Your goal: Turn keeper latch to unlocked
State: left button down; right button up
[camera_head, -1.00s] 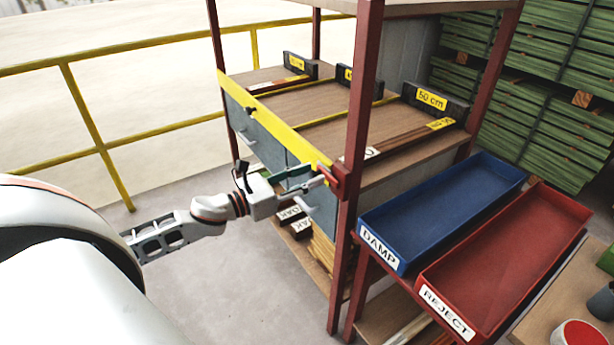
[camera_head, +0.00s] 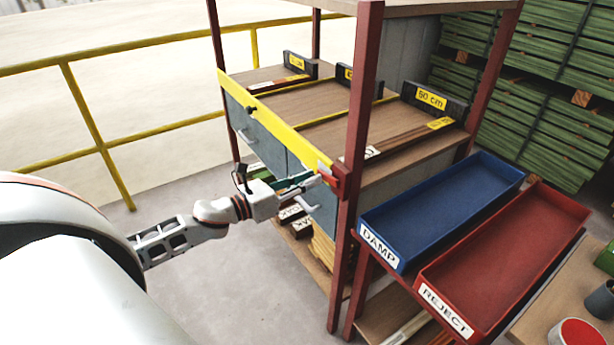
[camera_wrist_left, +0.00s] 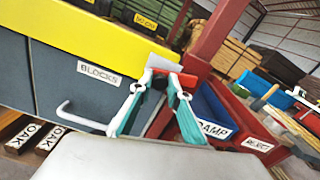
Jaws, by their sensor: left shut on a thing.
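The keeper latch (camera_head: 329,178) is a small red piece at the right end of the yellow bar (camera_head: 275,122), next to the red front post. In the left wrist view the red latch (camera_wrist_left: 178,78) shows at the fingertips, beside the post. My left gripper (camera_head: 312,182) reaches in from the left and is shut on the latch. Its teal-padded fingers (camera_wrist_left: 160,88) stand either side of the latch in the wrist view. The fingers partly hide the latch, so its exact angle is hard to tell. My right gripper is not in view.
The red rack post (camera_head: 350,200) stands close to the right of my gripper. A blue DAMP tray (camera_head: 440,210) and a red REJECT tray (camera_head: 505,260) are to the right. Open floor lies left.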

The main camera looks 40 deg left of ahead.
aim_at(328, 184)
pick_arm(q)
jog(key=f+n, duration=0.1)
jog(key=n, duration=0.1)
jog(key=d+n+p, duration=0.1)
jog(key=n, duration=0.2)
jog(key=f+n+p, duration=0.1)
jog(key=n, duration=0.1)
jog(key=shift+s+d+f, duration=0.25)
jog(key=shift+f, duration=0.1)
jog(key=d+n+p, duration=0.1)
jog(key=n, duration=0.2)
jog(key=s+d+f+n+p, duration=0.1)
jog(key=n+p, duration=0.1)
jog(key=d+n+p, duration=0.1)
jog(key=n+p, duration=0.1)
jog(key=n, duration=0.1)
jog(key=shift+s+d+f+n, duration=0.1)
jog(key=shift+s+f+n, duration=0.1)
jog(key=shift+f+n, duration=0.15)
